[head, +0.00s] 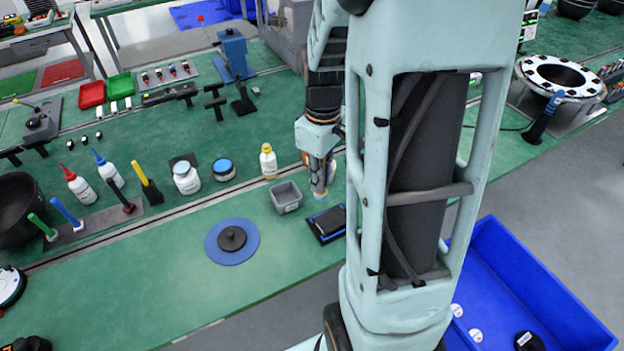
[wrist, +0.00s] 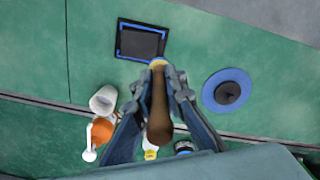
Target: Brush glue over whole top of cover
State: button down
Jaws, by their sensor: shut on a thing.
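My gripper (wrist: 159,82) is shut on a brush with a brown handle (wrist: 158,122); a yellow end shows between the fingertips. In the head view my gripper (head: 319,175) hangs above the bench, beside the grey bin. A flat black square piece (wrist: 137,42), which looks like the cover, lies on the green bench just beyond the brush end. It also shows in the head view (head: 330,221). Blue lines run along parts of its edges; I cannot tell whether they are glue or marking. The brush end appears apart from it. No glue is clearly visible on its middle.
A small grey bin (head: 286,197) stands left of the black square. A blue disc with a black knobbed part (head: 232,238) lies farther left. A yellow bottle (head: 268,162) and white jar (head: 186,178) stand behind. A blue crate (head: 540,290) is at right.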

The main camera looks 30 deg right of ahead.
aim_at(320, 196)
jog(key=shift+f+b, duration=2.2)
jog(key=shift+f, duration=0.8)
jog(key=shift+w, duration=0.25)
